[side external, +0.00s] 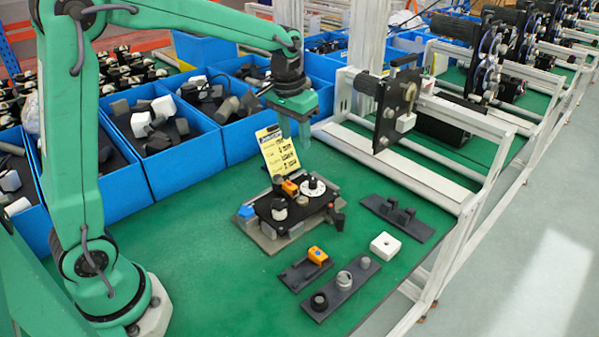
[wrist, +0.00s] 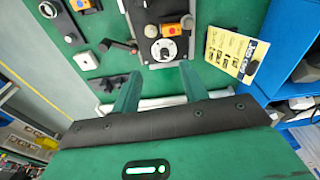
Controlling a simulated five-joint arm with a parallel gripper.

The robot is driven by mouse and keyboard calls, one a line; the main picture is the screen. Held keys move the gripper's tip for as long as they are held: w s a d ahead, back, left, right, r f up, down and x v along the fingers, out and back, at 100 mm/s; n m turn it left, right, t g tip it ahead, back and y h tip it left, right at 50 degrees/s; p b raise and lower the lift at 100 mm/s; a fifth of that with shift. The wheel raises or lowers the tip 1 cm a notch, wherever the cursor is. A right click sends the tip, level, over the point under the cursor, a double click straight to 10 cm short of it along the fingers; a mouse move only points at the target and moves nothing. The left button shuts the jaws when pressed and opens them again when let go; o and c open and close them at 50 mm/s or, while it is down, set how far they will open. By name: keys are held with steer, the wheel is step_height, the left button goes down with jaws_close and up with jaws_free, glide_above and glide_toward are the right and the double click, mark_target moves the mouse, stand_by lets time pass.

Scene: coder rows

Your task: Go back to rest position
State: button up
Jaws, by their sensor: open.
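My green gripper (side external: 294,138) hangs fingers-down in the side view, above and behind the coder assembly. Its two fingers are apart with nothing between them. In the wrist view the open gripper (wrist: 159,73) points toward the assembly's white dial. The assembly's black plate (side external: 265,207) sits on a grey base on the green table. It carries the white dial (side external: 312,187), an orange block (side external: 290,188) and a dark knob with a white band (side external: 279,208). A yellow instruction card (side external: 278,150) stands behind it; the card also shows in the wrist view (wrist: 232,50).
Blue bins (side external: 185,150) of loose parts line the left and back. A metal frame (side external: 410,175) bounds the right. Dark holders (side external: 398,218) and (side external: 318,307) and a white box (side external: 385,245) lie right of the assembly. The front-left table (side external: 215,265) is clear.

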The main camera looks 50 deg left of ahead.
steer(key=s+r+t, duration=0.2)
steer(key=s, duration=0.9)
steer(key=s+d+r+t, duration=0.1)
steer(key=s+r+t, duration=0.1)
steer(key=s, duration=0.9)
steer(key=shift+s+m, duration=0.25)
steer(key=shift+m, duration=0.15)
